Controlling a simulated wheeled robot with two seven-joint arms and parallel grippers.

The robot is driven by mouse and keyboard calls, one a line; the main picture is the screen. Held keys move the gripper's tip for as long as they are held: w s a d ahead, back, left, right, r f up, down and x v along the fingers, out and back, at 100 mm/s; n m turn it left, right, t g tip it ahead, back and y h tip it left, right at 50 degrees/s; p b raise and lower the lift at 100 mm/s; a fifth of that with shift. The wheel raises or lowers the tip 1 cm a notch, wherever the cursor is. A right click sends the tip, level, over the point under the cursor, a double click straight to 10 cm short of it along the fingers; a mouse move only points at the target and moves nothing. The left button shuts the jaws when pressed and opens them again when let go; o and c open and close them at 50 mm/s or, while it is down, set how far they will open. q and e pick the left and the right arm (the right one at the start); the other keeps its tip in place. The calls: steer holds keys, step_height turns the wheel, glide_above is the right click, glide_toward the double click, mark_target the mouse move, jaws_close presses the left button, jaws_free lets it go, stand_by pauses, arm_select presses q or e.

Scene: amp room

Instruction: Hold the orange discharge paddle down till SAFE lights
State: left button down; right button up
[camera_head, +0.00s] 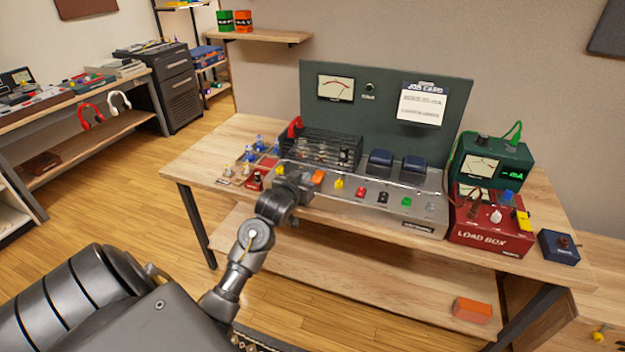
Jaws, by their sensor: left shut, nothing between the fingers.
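The orange paddle (318,177) is on the sloped grey front panel (420,225) of the amp chassis, toward its left end. My left gripper (303,184) is shut and empty, right at the paddle's left side. Its wrist hides part of the panel there, and I cannot tell whether the fingers touch or press the paddle. A small round lamp (370,87) on the dark green upright panel (440,95) looks dark; its label is too small to read. A needle meter (336,88) is left of it. My right gripper is not in view.
Yellow, red, black and green knobs or jacks line the front panel right of the paddle. A red load box (492,240) and a green meter unit (490,160) stand at the right. A tray of small tubes (250,160) lies to the left. Bare tabletop (205,160) is further left.

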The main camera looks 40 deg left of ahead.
arm_select(q)
glide_above(313, 179)
steer(key=s+d, duration=0.2)
steer(key=s, duration=0.1)
steer(key=shift+w+f+p, duration=0.2)
steer(key=shift+f+p, duration=0.15)
steer(key=shift+f, duration=0.5)
steer(key=shift+w+a+f, duration=0.1)
steer(key=shift+w+f, duration=0.05)
steer(key=shift+f, duration=0.45)
steer(key=shift+w+f, duration=0.1)
steer(key=shift+f, duration=1.45)
